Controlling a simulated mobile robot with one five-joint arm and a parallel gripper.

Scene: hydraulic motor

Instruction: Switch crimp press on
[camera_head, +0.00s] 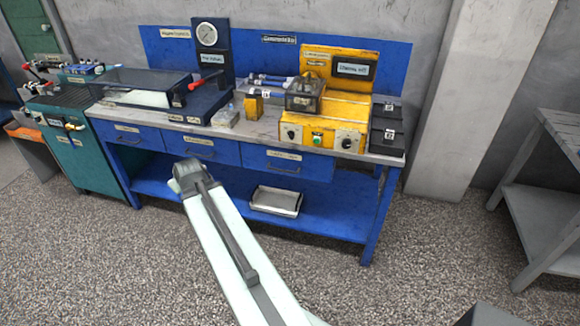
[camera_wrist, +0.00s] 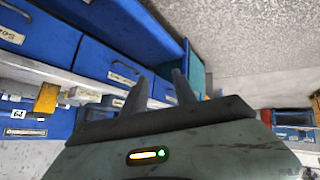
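A yellow machine (camera_head: 320,128), which looks like the crimp press, stands on the right part of the blue workbench. Its front has a green button (camera_head: 317,139), a dark knob (camera_head: 347,144) on a pale plate, and another pale plate with a small control at the left. A dark see-through cover (camera_head: 304,97) sits on top. My gripper (camera_head: 187,172) is in front of the bench's drawers, lower than the machine and left of it, touching nothing I can make out. In the wrist view my gripper's two fingers (camera_wrist: 158,86) stand apart with nothing between them.
The blue workbench (camera_head: 325,168) has drawers and a lower shelf with a metal tray (camera_head: 276,201). A gauge stand (camera_head: 208,48) and a clear-covered unit (camera_head: 145,87) are left of the machine. Black boxes (camera_head: 386,125) stand at its right. The floor in front is open.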

